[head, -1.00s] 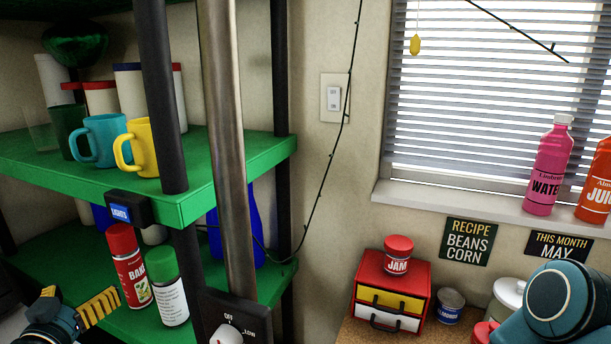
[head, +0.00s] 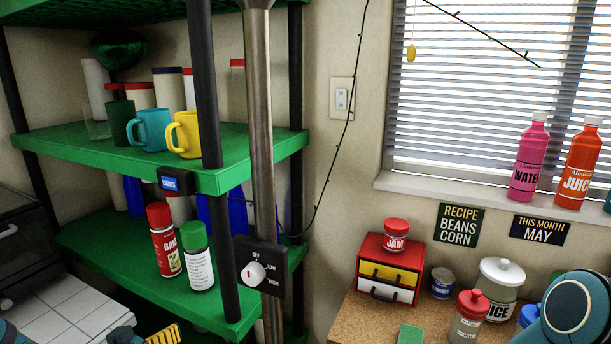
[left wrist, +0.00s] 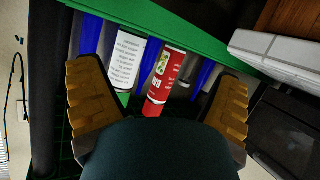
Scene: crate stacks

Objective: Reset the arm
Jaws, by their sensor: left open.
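My left gripper (head: 163,335) shows at the bottom of the head view, only its yellow ridged finger and part of the blue arm in sight. In the left wrist view my left gripper (left wrist: 157,108) is open, its two yellow fingers wide apart with nothing held between them. Past the fingers stand a red can (left wrist: 166,77) and a white bottle with a green cap (left wrist: 126,62). In the head view the red can (head: 166,242) and the green-capped bottle (head: 198,258) stand on the lower green shelf. A blue rounded link of my right arm shows at lower right; its gripper is out of sight.
The green shelf rack (head: 250,150) holds mugs and canisters. A metal pole (head: 259,130) with a knob box (head: 260,268) stands before it. A counter (head: 352,318) at right holds a red drawer box (head: 372,250) and jars. A white tiled surface (head: 70,310) lies lower left.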

